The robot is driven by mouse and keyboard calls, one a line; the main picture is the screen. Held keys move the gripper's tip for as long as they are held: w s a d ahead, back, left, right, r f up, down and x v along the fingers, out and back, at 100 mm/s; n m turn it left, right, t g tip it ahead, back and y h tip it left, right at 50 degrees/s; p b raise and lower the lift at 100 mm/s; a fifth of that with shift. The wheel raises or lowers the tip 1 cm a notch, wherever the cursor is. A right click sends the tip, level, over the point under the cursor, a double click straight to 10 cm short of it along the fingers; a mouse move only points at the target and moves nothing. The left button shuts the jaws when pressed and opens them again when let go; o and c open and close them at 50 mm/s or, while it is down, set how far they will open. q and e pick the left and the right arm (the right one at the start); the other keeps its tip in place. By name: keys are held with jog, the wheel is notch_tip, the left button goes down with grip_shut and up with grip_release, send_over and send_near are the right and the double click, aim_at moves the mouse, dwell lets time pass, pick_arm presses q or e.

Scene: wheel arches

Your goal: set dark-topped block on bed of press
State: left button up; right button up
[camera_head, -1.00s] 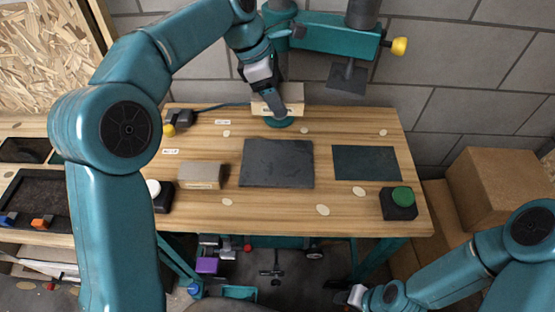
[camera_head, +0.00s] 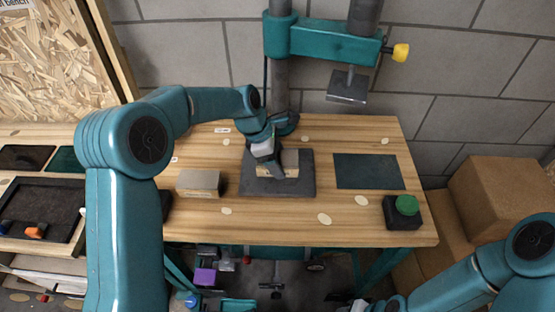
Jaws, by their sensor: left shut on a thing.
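My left gripper (camera_head: 276,170) points down over the dark slab (camera_head: 302,185) in the middle of the wooden bench. It is shut on a pale wooden block (camera_head: 291,159), whose middle the fingers cover. I cannot tell whether this block touches the slab. A second block (camera_head: 199,182), with a greyish top and a lighter front, sits on the bench to the left of the slab. The teal press (camera_head: 334,42) stands at the back, its flat dark ram plate (camera_head: 347,87) raised. My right gripper (camera_head: 358,305) is partly cut off at the bottom edge, and its jaws are unclear.
A dark mat (camera_head: 368,171) lies right of the slab. A green button on a black box (camera_head: 404,211) stands at the bench's front right. Cardboard boxes (camera_head: 500,190) are to the right. Trays (camera_head: 40,210) are at the left. The bench front is mostly clear.

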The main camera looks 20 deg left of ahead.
pick_arm(q)
jog(key=shift+f, duration=0.15)
jog(key=o, duration=1.1)
jog(key=shift+f, duration=0.1)
jog(key=shift+r, duration=0.25)
jog(key=v, duration=1.1)
jog(key=shift+s+a+r, duration=0.1)
jog(key=shift+a+r, duration=0.05)
jog(key=shift+r, duration=0.35)
jog(key=shift+f, duration=0.1)
